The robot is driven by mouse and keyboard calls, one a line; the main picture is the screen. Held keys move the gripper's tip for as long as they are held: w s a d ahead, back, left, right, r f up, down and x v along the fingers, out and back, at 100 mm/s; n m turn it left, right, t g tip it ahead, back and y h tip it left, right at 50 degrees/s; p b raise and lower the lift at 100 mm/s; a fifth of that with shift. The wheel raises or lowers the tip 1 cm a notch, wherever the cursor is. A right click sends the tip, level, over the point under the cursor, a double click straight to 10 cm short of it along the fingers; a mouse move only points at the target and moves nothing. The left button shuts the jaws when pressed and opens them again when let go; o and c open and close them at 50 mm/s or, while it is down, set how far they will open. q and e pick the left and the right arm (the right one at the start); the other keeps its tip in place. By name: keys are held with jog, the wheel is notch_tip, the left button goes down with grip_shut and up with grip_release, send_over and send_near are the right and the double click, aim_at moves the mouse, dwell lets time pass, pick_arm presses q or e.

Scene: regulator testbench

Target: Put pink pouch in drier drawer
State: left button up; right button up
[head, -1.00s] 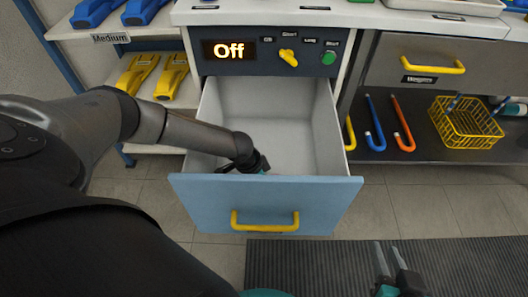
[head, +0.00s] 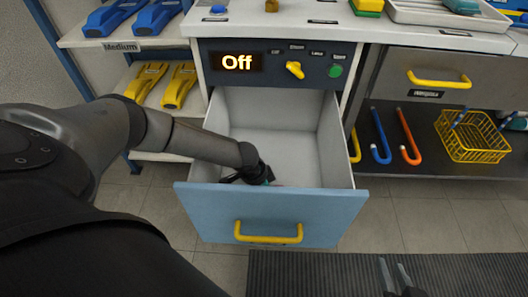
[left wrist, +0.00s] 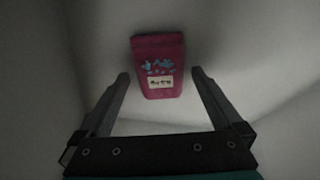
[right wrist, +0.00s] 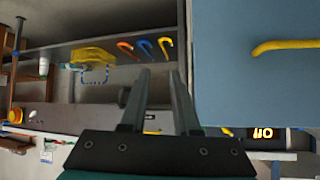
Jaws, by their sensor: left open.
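The drier drawer (head: 195,213) is pulled out, with a blue front, yellow handle and white inside. My left arm reaches over its front, and my left gripper (head: 258,178) is down inside it, partly hidden by the front panel. In the left wrist view the pink pouch (left wrist: 160,68), with a white label and blue print, lies against the pale drawer surface. It shows just beyond and between the spread fingertips of my left gripper (left wrist: 160,90), with no finger seen closed on it. My right gripper (head: 396,272) is outside, low at the right, its fingers apart and empty (right wrist: 159,80).
The drier panel above the drawer reads "Off" (head: 237,62), with a yellow knob (head: 295,70) and green button (head: 336,71). Yellow and blue tools stand on the left shelves. At right are hooked canes and a yellow wire basket (head: 470,140). A dark mat (head: 330,275) lies below.

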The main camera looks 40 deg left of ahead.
pick_arm(q)
jog(key=shift+p+v, duration=0.6)
jog(key=shift+v, duration=0.35)
jog(key=p+v, duration=0.2)
jog(key=v, duration=0.1)
jog(key=shift+r, duration=0.2)
jog(key=shift+p+v, duration=0.8)
jog(key=shift+v, duration=0.2)
pick_arm(e)
jog(key=s+d+f+g+h, duration=0.2)
jog(key=s+d+f+g, duration=0.1)
jog(key=s+d+g, duration=0.2)
jog(key=shift+d+f+m+g+h, duration=0.15)
jog(key=shift+d+m+g+h, duration=0.2)
jog(key=shift+d, duration=0.3)
